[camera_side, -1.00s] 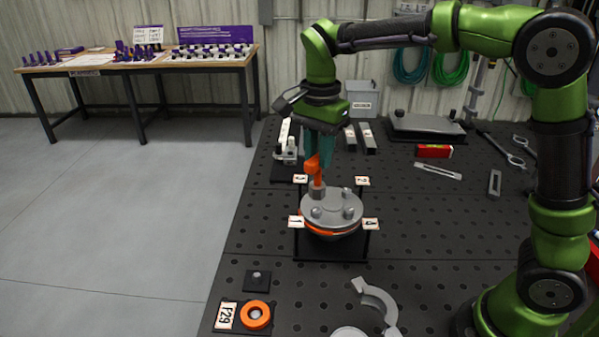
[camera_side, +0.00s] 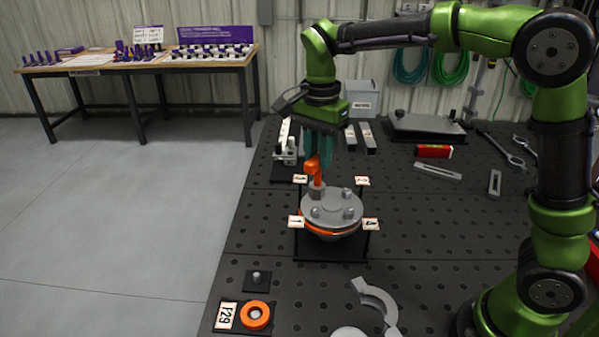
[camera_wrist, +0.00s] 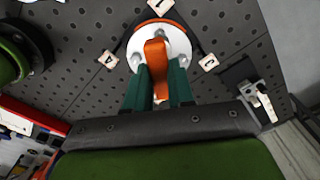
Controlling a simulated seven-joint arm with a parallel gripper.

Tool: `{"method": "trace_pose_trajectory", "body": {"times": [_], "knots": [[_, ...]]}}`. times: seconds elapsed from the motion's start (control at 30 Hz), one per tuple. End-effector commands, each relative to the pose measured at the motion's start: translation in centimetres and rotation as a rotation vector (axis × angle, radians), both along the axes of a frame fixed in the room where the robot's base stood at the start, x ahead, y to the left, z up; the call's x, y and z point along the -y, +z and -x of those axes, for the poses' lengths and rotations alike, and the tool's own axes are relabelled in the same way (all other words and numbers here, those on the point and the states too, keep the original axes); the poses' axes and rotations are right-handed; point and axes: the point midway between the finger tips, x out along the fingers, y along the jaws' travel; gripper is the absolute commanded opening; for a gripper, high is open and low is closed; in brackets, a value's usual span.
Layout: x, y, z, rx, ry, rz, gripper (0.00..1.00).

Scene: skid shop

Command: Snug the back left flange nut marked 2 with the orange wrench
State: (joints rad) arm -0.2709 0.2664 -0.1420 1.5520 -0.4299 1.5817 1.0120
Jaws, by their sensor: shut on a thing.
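My gripper (camera_side: 318,150) is shut on the orange wrench (camera_side: 314,174), which hangs below the green fingers. The wrench also shows in the wrist view (camera_wrist: 156,58) between the fingers (camera_wrist: 158,85). Its grey socket end (camera_side: 317,193) is down at the back left of the round grey flange (camera_side: 333,211), over the nut position there, and hides that nut. I cannot tell how far it is seated. Other nuts stand uncovered on the flange. An orange ring shows under the flange. Small number cards stand at its corners; the back left card (camera_side: 300,178) is too small to read.
A black perforated table (camera_side: 420,210) carries the work. An orange ring (camera_side: 255,315) and a T29 card (camera_side: 226,316) lie at the front left. A grey open clamp (camera_side: 378,304) lies in front. Metal bars, a red box (camera_side: 434,151) and hand tools lie behind and right.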

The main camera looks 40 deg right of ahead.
Motion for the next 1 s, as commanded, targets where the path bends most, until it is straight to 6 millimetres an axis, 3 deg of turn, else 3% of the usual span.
{"method": "trace_pose_trajectory", "body": {"times": [0.17, 0.3, 0.4, 0.5, 0.7, 1.0], "knots": [[0.9, 0.1, -0.2, 0.003, -0.021, -0.001, 0.0], [4.8, 0.7, -0.5, 0.012, -0.058, 0.002, 0.0], [7.9, 1.2, -0.4, 0.012, 0.024, 0.003, 0.0], [9.6, 1.6, -0.2, 0.01, 0.126, 0.003, 0.0], [10.1, 1.8, 0.0, 0.003, 0.297, 0.0, 0.0], [10.0, 0.2, 0.1, -0.001, 0.329, 0.0, 0.0]]}}
